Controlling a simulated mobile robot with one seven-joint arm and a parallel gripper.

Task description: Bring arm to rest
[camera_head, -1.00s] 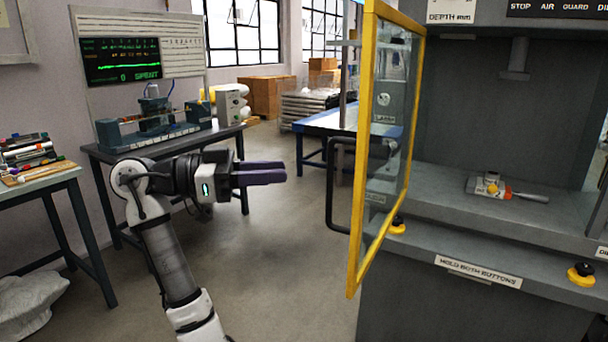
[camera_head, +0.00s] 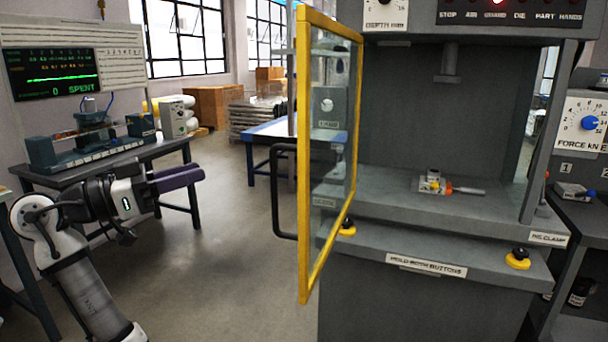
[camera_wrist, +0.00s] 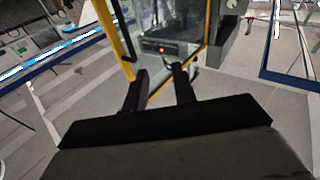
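My gripper (camera_head: 202,172) is at the left of the head view, held out in the air above the floor, with dark purple fingers pointing right. In the wrist view my gripper (camera_wrist: 158,72) has its two dark fingers apart with nothing between them, so it is open and empty. My white and grey arm (camera_head: 80,280) is bent, rising from the bottom left. The fingers touch nothing that I can see.
A press with an open yellow-framed door (camera_head: 304,160) stands right of my gripper. A small fixture (camera_head: 434,183) sits on the press bed. A dark bench (camera_head: 60,173) with apparatus is behind my arm. A blue table (camera_head: 265,131) is farther back. Floor between is clear.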

